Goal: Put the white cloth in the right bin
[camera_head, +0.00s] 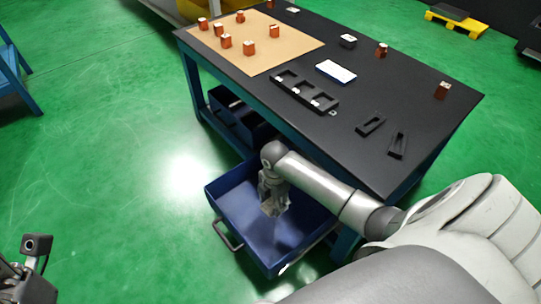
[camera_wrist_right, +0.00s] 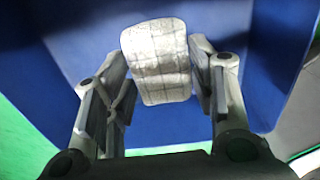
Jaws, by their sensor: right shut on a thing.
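The white cloth (camera_wrist_right: 158,60), with a faint grid pattern, is between the fingers of my right gripper (camera_wrist_right: 158,82) in the right wrist view. In the head view my right gripper (camera_head: 272,203) points down inside the right bin (camera_head: 237,214), an open blue drawer-like box with a front handle. The gripper is shut on the cloth. The cloth is small and hard to make out in the head view. Blue bin surfaces fill the background of the wrist view. Part of my left gripper (camera_head: 32,268) shows at the lower left edge, its fingers unclear.
The black-topped table (camera_head: 290,128) stands above the bin, with several orange-brown blocks, a black slotted holder (camera_head: 303,92) and a blue-and-white flat item (camera_head: 336,72). A second dark blue bin (camera_head: 236,117) is under the table to the left.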

